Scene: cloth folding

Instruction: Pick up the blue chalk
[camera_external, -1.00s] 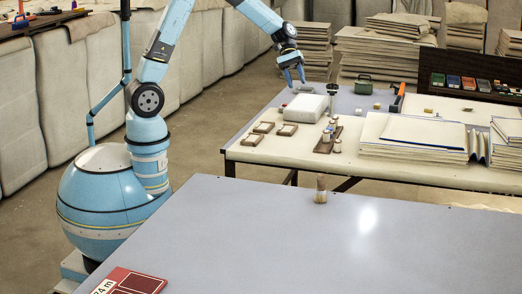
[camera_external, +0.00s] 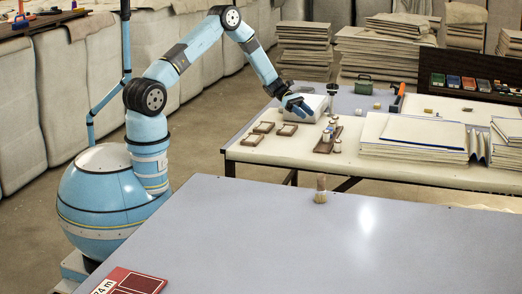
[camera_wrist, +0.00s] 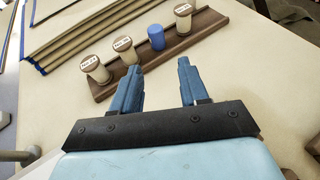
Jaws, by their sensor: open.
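The blue chalk (camera_wrist: 156,37) stands upright in a wooden holder (camera_wrist: 205,25) in the wrist view, between pale labelled cylinders. It lies beyond my fingertips, roughly in line with the gap between them. My gripper (camera_wrist: 160,75) is open and empty, with its two blue fingers apart. In the external view my gripper (camera_external: 303,110) is low over the far table, just left of the holder (camera_external: 322,146). The blue chalk is too small to tell clearly there.
Pale cylinders (camera_wrist: 130,52) flank the chalk closely in the holder. Blue-edged folded cloths (camera_wrist: 85,38) lie behind it.

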